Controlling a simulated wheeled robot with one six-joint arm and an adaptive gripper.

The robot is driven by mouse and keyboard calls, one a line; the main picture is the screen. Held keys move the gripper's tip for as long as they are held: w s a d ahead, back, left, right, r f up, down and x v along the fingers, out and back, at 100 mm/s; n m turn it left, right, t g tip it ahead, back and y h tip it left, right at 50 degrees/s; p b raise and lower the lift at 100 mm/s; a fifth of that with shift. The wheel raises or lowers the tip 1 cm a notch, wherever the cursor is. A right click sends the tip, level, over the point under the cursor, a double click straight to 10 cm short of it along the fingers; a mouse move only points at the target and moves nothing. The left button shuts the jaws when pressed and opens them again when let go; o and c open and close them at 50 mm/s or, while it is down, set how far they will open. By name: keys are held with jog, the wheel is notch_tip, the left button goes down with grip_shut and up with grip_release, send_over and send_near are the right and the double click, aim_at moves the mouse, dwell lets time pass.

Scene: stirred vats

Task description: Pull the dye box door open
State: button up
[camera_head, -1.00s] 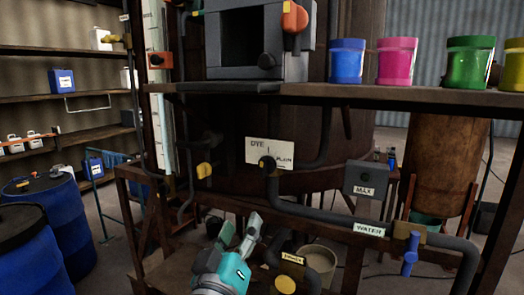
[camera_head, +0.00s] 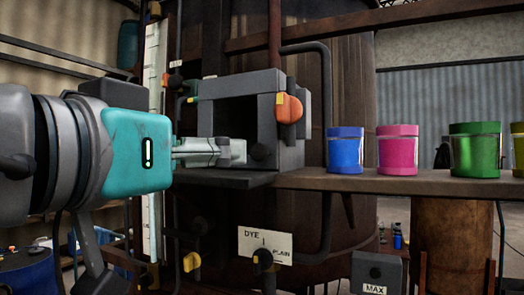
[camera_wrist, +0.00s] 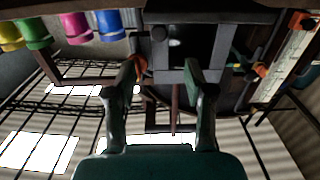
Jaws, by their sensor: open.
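The dye box (camera_head: 293,152) is a grey box with a thick square frame around a dark middle, standing on the shelf. I cannot tell whether the dark middle is a door panel or an opening.
A blue jar (camera_head: 345,152), a pink jar (camera_head: 397,155) and a green jar (camera_head: 474,155) stand right of the box on the shelf (camera_head: 400,184). A dark ledge (camera_head: 225,179) juts out below the box. A gauge strip (camera_head: 153,100) rises to the left, and pipes run nearby.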

aim_at(257, 150)
jog(key=x, duration=1)
jog(key=shift+w+d+r, duration=0.1)
jog(key=shift+w+d, duration=0.05)
jog(key=shift+w, duration=0.2)
grip_shut()
